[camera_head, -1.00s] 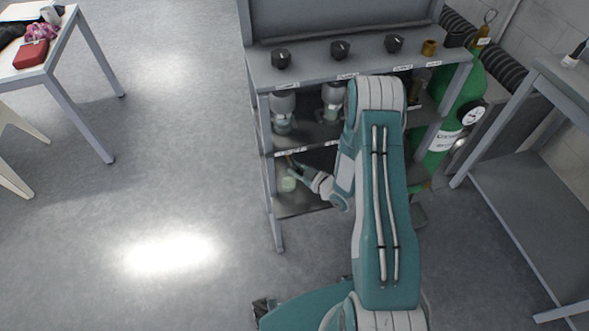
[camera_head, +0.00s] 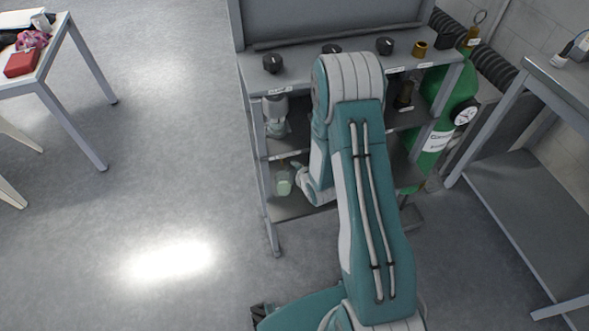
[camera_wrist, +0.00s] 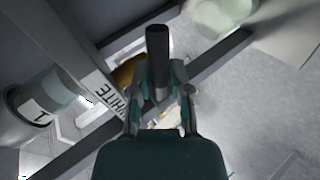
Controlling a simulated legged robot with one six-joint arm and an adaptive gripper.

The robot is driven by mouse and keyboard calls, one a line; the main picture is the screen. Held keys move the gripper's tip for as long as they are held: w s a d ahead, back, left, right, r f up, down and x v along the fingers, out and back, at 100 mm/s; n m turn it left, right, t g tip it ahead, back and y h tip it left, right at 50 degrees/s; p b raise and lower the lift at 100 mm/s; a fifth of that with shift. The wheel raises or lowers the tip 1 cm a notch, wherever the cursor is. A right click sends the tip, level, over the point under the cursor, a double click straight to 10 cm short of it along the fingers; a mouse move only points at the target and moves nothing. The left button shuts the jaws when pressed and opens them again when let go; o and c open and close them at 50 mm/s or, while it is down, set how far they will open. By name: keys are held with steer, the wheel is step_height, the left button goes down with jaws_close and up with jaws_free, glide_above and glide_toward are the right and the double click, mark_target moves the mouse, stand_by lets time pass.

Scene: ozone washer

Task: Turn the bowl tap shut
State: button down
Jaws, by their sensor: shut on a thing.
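My gripper (camera_wrist: 160,95) is shut on a dark rod (camera_wrist: 157,45) that stands up between its two fingers in the wrist view. The rod looks like the handle of the bowl tap; a brass-coloured part (camera_wrist: 130,71) shows just behind it. In the head view my gripper (camera_head: 297,167) is at the lower shelf, beside a pale green bowl or jar (camera_head: 283,184). The tap is too small to make out there. A pale green glass shape (camera_wrist: 220,14) is at the top right of the wrist view.
The grey rack (camera_head: 267,230) carries black knobs (camera_head: 272,64) on top and a glass vessel (camera_head: 276,122) below. A jar labelled "1" (camera_wrist: 38,112) is left of my gripper. A green gas cylinder (camera_head: 435,150) and a table (camera_head: 530,190) stand right.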

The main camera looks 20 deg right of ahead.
steer(key=shift+a+r+n+h, duration=0.1)
steer(key=shift+r+n+h, duration=0.1)
steer(key=shift+n+h, duration=0.5)
steer(key=c, duration=0.6)
jaws_free()
steer(key=shift+o, duration=0.2)
steer(key=shift+a, duration=0.1)
steer(key=v, duration=0.7)
steer(key=shift+s+a+r, duration=0.1)
steer(key=shift+s, duration=0.05)
